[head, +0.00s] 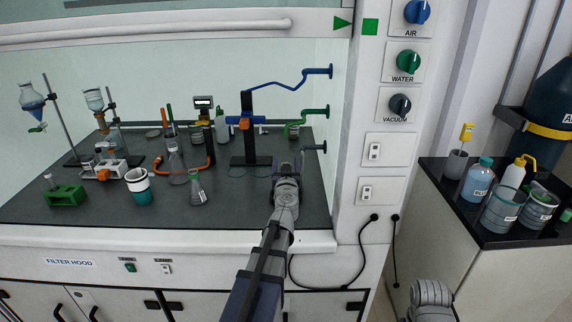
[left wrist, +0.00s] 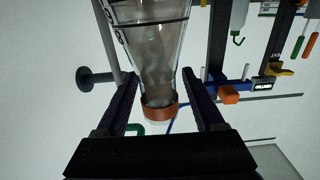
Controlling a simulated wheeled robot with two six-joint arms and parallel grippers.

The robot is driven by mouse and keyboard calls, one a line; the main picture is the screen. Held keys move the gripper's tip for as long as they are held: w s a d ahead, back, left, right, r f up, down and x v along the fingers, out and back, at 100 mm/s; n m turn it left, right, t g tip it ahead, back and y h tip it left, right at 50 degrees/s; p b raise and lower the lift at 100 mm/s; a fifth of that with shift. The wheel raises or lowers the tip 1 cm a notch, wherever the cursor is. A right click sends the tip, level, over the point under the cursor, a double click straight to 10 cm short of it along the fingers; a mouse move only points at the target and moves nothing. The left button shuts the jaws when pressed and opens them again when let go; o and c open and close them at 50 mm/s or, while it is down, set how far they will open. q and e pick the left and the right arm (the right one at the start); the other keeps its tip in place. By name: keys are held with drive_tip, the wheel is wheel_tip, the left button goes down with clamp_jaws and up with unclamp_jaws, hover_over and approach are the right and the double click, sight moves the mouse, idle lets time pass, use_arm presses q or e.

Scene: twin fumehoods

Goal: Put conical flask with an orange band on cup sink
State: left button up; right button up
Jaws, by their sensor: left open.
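The conical flask with an orange band (left wrist: 160,95) stands between the two fingers of my left gripper (left wrist: 165,100) in the left wrist view, which looks upside down. The band is at its neck, and gaps show between the glass and both fingers. In the head view my left gripper (head: 288,166) is open over the right part of the worktop, and it mostly hides this flask. I cannot make out the cup sink; the gripper and flask may cover it. My right gripper's fingers are not in view.
Two other conical flasks (head: 197,190) (head: 176,168) stand left on the dark worktop (head: 100,208). The blue-clamped stand (head: 249,145) is just left of my gripper. A spigot (head: 313,147) juts from the right wall, also close in the left wrist view (left wrist: 95,80).

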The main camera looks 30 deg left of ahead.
use_arm(q)
drive_tip(key=v, duration=0.7)
drive_tip(key=shift+s+d, duration=0.15)
drive_tip(key=shift+s, duration=0.1)
